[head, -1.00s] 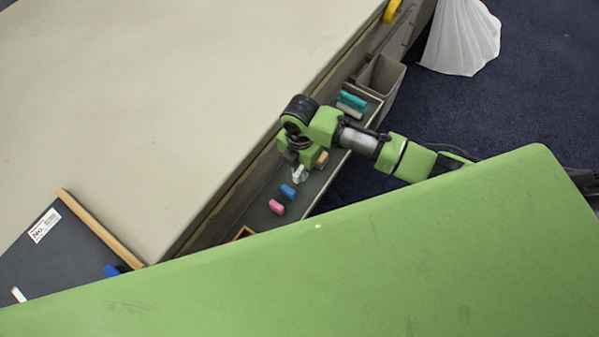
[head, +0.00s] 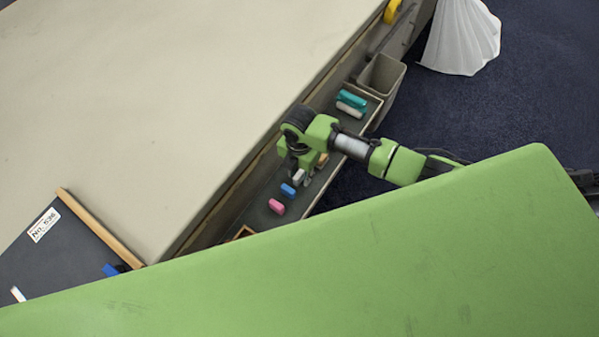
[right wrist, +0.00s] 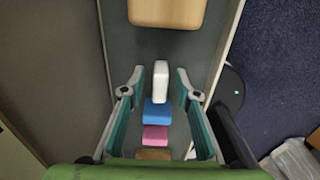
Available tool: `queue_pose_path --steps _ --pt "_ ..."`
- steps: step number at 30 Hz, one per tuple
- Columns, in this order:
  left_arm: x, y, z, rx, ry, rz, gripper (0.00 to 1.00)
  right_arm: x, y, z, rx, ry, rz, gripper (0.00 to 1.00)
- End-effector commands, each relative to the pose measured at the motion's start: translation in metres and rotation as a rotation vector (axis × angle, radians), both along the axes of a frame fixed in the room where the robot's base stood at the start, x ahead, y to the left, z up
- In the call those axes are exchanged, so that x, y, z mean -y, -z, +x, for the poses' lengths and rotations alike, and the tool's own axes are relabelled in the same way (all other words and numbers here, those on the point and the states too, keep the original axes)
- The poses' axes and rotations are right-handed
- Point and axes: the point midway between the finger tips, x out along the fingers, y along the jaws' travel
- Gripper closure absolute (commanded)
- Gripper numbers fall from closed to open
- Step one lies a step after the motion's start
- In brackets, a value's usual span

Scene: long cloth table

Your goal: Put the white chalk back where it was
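A white piece of chalk (right wrist: 161,80) lies in the dark tray (right wrist: 120,40) in the right wrist view. It also shows in the head view (head: 299,177), partly hidden by my gripper. My right gripper (right wrist: 160,72) is open, with one finger on each side of the white piece and a gap on both sides. In the head view my right gripper (head: 303,168) is low over the tray. Another small white stick (head: 18,294) lies on the dark board (head: 70,250) at the far left. My left gripper is not in view.
A blue piece (right wrist: 157,112) and a pink piece (right wrist: 155,136) lie in line below the white one. A tan block (right wrist: 166,12) lies above it. Teal (head: 352,98) and grey (head: 350,110) pieces and a grey bin (head: 381,78) are farther up.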

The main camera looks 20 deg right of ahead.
Motion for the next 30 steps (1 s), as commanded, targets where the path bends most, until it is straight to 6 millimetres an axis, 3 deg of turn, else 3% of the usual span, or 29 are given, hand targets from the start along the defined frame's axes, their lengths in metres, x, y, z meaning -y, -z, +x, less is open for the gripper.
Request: queue_pose_path --steps 11,24,30 --pt "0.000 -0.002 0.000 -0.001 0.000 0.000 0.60 0.000 -0.008 0.000 0.001 0.000 0.001 0.71" --pt "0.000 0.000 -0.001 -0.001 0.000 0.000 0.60 0.000 -0.093 0.001 0.004 -0.001 0.002 0.71" --pt "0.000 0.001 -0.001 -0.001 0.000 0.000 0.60 0.000 -0.118 0.000 0.001 0.001 0.001 0.71"
